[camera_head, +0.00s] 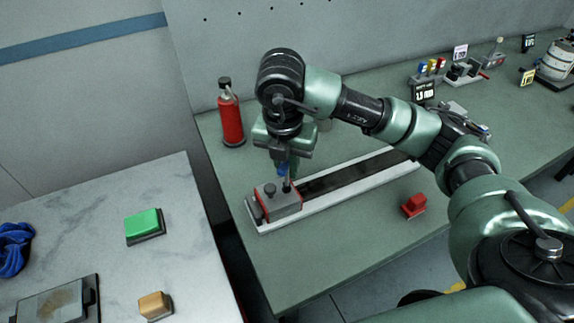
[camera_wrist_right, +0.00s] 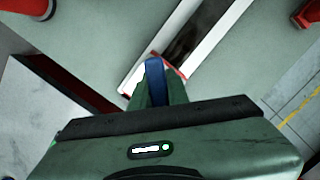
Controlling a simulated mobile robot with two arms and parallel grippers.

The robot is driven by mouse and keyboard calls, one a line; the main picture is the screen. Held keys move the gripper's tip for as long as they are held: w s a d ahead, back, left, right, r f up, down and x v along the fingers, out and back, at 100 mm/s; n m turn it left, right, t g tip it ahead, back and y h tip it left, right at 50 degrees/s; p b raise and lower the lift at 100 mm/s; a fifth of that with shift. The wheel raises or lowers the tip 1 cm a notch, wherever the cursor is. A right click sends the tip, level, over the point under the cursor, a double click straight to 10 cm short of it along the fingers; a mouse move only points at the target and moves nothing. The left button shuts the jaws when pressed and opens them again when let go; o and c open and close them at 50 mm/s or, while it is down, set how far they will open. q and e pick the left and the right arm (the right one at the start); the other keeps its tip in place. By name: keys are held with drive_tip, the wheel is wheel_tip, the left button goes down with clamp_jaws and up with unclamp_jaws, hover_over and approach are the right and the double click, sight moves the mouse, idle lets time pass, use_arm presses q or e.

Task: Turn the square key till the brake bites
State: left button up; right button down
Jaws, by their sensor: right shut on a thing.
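The label magazine is a long white rail (camera_head: 345,192) with a dark channel, lying on the green bench. A grey block (camera_head: 282,205) with red edging sits at its left end and carries dark round knobs or posts. The square key (camera_head: 281,169) shows as a blue handle, mostly hidden by the fingers; it also shows in the right wrist view (camera_wrist_right: 154,68). My right gripper (camera_head: 285,172) points down, shut on the key just above the block. Whether the key's lower end is seated in the block cannot be told. My left gripper is not in view.
A red bottle (camera_head: 231,118) stands behind the block, left of my arm. A small red block (camera_head: 413,205) lies right of the rail. A marble table (camera_head: 95,205) at left holds a green pad (camera_head: 144,224) and an orange-brown block (camera_head: 155,304). Instruments stand at the back right.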

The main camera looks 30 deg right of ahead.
drive_tip(key=c, duration=1.3)
unclamp_jaws()
drive_tip(key=shift+f, duration=0.15)
